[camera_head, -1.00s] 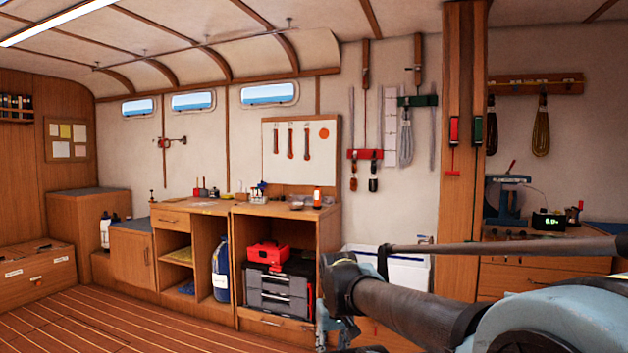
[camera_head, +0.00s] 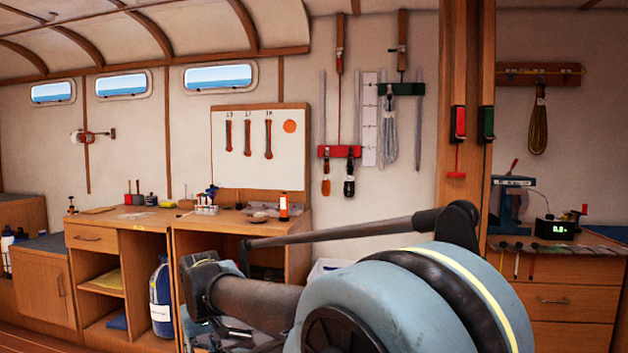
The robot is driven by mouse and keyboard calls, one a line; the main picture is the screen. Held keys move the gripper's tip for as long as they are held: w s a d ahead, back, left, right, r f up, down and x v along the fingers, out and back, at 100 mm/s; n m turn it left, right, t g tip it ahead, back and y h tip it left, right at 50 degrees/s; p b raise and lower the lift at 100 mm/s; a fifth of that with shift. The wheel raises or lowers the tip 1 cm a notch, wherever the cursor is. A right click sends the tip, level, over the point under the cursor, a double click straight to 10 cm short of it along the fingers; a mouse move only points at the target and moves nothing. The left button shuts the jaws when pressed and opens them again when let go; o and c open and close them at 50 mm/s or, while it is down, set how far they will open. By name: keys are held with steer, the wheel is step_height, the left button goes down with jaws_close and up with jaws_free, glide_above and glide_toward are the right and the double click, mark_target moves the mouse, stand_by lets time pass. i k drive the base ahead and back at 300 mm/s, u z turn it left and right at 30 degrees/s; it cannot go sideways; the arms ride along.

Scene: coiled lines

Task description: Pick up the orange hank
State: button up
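A coiled orange-brown hank (camera_head: 538,128) hangs from a wooden rail (camera_head: 522,75) on the back wall at the right, beyond the wooden post. It hangs free, above the right workbench and well apart from my arm. My arm reaches across the lower middle of the view. The end of my arm (camera_head: 205,325) is at the lower left, in front of the left workbench. My gripper's fingers cannot be made out there, so its opening does not show.
A wooden post (camera_head: 465,60) with red and green holders stands left of the hank. A pale grey hank (camera_head: 389,140) hangs left of the post. The right workbench (camera_head: 575,285) bears a lit display (camera_head: 554,229) and small tools. The left workbench (camera_head: 105,238) holds small items.

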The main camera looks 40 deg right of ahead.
mark_target(326, 177)
steer(key=z, duration=0.45)
steer(key=i, duration=1.15)
steer(key=z, duration=0.9)
steer(key=i, duration=0.35)
steer(key=z, duration=0.2)
